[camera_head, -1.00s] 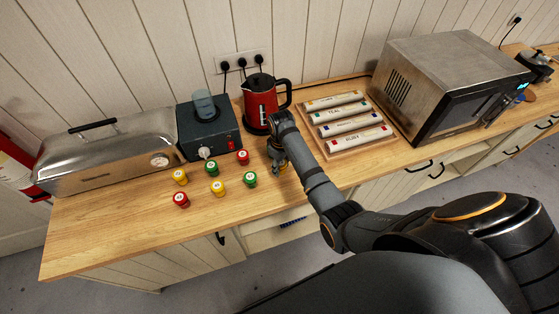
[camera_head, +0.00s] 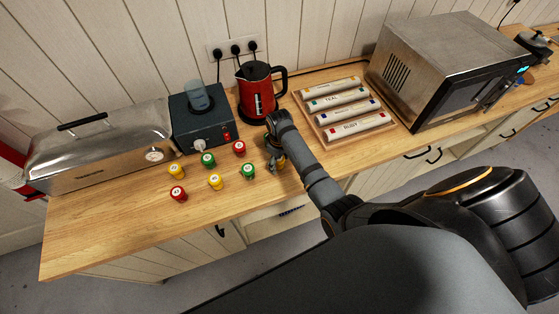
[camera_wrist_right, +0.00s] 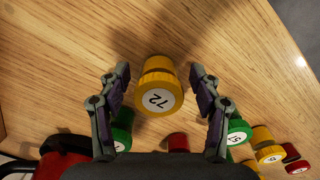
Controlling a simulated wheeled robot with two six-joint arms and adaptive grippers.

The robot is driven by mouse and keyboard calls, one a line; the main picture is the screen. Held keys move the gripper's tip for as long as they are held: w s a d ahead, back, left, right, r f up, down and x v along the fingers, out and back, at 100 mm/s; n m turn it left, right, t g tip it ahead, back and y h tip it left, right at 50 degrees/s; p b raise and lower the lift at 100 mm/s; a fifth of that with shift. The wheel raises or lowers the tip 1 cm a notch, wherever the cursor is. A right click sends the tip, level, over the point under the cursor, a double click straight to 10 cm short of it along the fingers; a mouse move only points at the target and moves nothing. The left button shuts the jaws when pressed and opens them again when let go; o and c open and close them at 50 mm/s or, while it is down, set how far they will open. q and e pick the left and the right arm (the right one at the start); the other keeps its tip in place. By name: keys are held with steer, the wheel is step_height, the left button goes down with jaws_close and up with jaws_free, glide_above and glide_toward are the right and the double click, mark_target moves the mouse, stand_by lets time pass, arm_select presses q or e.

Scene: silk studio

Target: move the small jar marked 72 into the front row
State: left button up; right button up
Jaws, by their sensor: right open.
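The small yellow jar marked 72 (camera_wrist_right: 160,90) stands between the fingers of my right gripper (camera_wrist_right: 161,88) in the wrist view. The fingers are open, one on each side, with a gap showing to the jar. In the head view, my right gripper (camera_head: 276,158) is at this jar (camera_head: 279,164) and hides most of it. Other small jars stand to its left in two rows: yellow (camera_head: 176,170), green (camera_head: 208,160) and red (camera_head: 239,148) behind; red (camera_head: 178,194), yellow (camera_head: 215,182) and green (camera_head: 248,171) in front. My left gripper is not in view.
A red kettle (camera_head: 257,92) and a dark appliance (camera_head: 202,126) stand behind the jars. A steel box (camera_head: 100,147) is at left. A wooden tray (camera_head: 360,140) of labelled rolls and a microwave (camera_head: 447,68) are at right. The front left counter (camera_head: 110,235) is clear.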

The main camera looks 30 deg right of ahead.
steer(key=shift+w+r, duration=0.1)
steer(key=shift+r, duration=0.05)
step_height(320, 180, up, 5)
steer(key=shift+b, duration=0.9)
step_height(320, 180, up, 6)
steer(key=shift+f+b, duration=0.2)
steer(key=shift+b, duration=0.1)
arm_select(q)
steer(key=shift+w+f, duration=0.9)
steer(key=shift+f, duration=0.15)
arm_select(e)
steer(key=shift+s+r, duration=0.2)
steer(key=shift+r, duration=0.45)
